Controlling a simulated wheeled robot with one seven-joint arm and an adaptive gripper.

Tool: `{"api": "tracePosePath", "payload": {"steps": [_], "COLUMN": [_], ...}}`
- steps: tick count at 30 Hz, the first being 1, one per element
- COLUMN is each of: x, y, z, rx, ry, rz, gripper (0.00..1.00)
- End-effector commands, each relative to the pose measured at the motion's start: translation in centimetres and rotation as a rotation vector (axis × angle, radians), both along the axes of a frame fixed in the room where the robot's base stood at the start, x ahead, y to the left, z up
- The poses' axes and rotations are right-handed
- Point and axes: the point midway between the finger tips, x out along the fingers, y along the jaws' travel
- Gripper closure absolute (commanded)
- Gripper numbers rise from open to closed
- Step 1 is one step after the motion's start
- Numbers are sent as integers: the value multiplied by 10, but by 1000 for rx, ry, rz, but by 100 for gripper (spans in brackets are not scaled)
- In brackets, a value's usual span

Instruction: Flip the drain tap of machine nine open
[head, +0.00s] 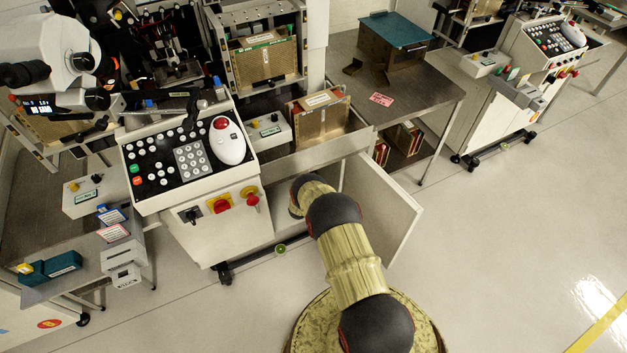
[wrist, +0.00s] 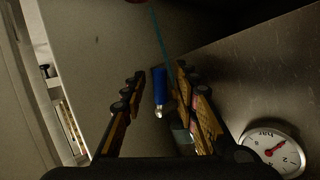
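In the wrist view a small tap with a blue lever (wrist: 159,85) and a bright metal end shows between my fingers. It is likely the drain tap. The lever points up in the picture, with a thin blue-green tube above it. My gripper (wrist: 160,74) is open, one finger on each side of the lever. The right finger is nearer to it; I cannot tell whether they touch. In the head view my arm reaches into the open cabinet of the white machine (head: 229,259), which hides my gripper and the tap. No machine number is legible.
A round pressure gauge (wrist: 272,150) sits at lower right in the wrist view, close to the right finger. A metal wall runs along the right. In the head view the open cabinet door (head: 381,208) stands right of my arm. The floor at right is clear.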

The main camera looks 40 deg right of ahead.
Motion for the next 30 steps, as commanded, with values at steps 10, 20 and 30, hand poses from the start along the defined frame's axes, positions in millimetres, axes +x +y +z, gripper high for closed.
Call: {"api": "tracePosePath", "payload": {"steps": [10,20,30], "x": [0,0,0], "y": [0,0,0], "z": [1,1,1], "rx": [-1,-1,-1], "ry": [0,0,0], "rz": [0,0,0], "gripper": [78,96,100]}}
